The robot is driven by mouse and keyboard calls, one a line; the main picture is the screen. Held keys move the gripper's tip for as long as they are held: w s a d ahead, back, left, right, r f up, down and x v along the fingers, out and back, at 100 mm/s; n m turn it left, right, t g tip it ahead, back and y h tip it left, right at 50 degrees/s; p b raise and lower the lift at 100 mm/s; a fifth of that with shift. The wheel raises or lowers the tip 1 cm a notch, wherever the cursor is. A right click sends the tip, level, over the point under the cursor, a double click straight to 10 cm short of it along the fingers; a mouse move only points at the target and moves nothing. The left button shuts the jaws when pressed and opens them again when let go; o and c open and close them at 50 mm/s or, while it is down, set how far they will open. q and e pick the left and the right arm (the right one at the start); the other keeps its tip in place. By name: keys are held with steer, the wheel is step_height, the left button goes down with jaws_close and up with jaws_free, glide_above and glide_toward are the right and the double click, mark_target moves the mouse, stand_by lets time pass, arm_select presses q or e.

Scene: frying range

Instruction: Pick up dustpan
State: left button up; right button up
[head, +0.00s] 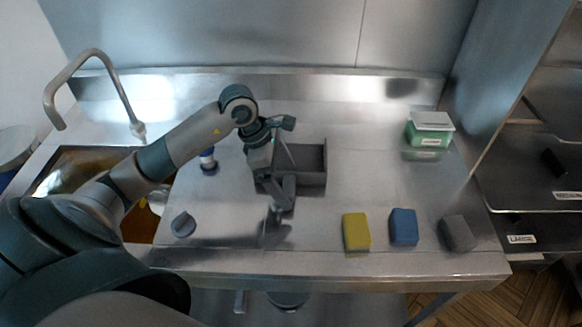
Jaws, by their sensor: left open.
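The dustpan (313,160) appears as a dark grey, open, box-like pan on the steel counter, near the middle of the head view. My left gripper (286,158) is at its left side, with the fingers spread open. One finger shows behind and one in front of the pan's left edge. The gripper and wrist hide the left part of the dustpan, so its handle cannot be made out clearly. I cannot tell whether the fingers touch it. My right gripper is not in view.
A yellow sponge (356,232), a blue sponge (404,227) and a grey block (458,233) lie along the front right. A green container (429,130) stands at the back right. A sink with a faucet (118,88) is left. A small grey object (183,224) sits front left.

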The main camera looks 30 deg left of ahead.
arm_select(q)
steer(key=shift+c, duration=0.7)
steer(key=c, duration=1.5)
steer(key=shift+o, duration=0.2)
steer(key=shift+r, duration=0.1)
steer(key=shift+r+b, duration=0.55)
steer(key=shift+r, duration=0.2)
step_height(320, 180, up, 2)
steer(key=shift+b, duration=0.55)
steer(key=s+d+r+b, duration=0.2)
steer(key=d+r, duration=0.5)
steer(key=d, duration=0.4)
steer(key=shift+s+d+r+b, duration=0.2)
steer(key=shift+s+b, duration=0.2)
steer(key=shift+b, duration=0.15)
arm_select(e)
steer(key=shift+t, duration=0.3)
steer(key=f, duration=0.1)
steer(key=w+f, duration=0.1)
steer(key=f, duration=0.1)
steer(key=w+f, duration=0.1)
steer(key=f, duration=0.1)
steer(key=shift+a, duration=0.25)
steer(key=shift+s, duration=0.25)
